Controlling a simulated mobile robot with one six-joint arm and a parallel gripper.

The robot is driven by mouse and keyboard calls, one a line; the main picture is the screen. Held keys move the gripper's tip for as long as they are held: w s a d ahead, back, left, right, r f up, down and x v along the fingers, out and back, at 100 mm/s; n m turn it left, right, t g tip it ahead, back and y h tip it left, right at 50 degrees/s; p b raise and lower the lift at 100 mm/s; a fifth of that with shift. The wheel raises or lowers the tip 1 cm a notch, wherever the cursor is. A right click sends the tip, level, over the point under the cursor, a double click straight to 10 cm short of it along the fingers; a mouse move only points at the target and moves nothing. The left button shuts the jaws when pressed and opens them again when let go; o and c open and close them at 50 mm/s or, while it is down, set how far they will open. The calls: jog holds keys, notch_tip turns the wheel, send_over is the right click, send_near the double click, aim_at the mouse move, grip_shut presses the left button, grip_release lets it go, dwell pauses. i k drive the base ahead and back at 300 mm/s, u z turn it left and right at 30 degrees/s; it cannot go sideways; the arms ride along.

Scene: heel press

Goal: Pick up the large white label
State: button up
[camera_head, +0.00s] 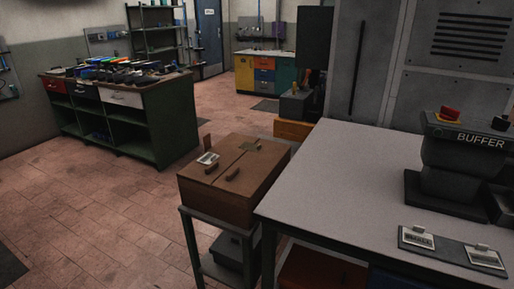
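Several whitish label-like pieces are in view. One lies on the dark strip (448,255) at the front right of the grey table; this white piece (417,238) is at the strip's left end. Another white piece (485,257) lies at its right end. A smaller-looking white piece (208,158) rests on the brown wooden box, at its left side. I cannot tell for certain which is the large white label. My gripper is not in view.
The grey table (335,175) has free room in its middle. A dark machine marked BUFFER (465,150) with a red button stands at its right. The wooden box (230,205) sits on a stand left of the table. A green workbench (130,130) and open floor lie farther left.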

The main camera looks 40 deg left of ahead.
aim_at(208, 158)
jog(key=u, duration=1.65)
jog(key=k, duration=0.9)
jog(key=u, duration=0.2)
jog(key=i, duration=1)
jog(key=z, duration=0.1)
jog(key=k, duration=0.9)
jog(key=u, duration=1)
jog(key=i, duration=1.6)
jog(key=u, duration=0.25)
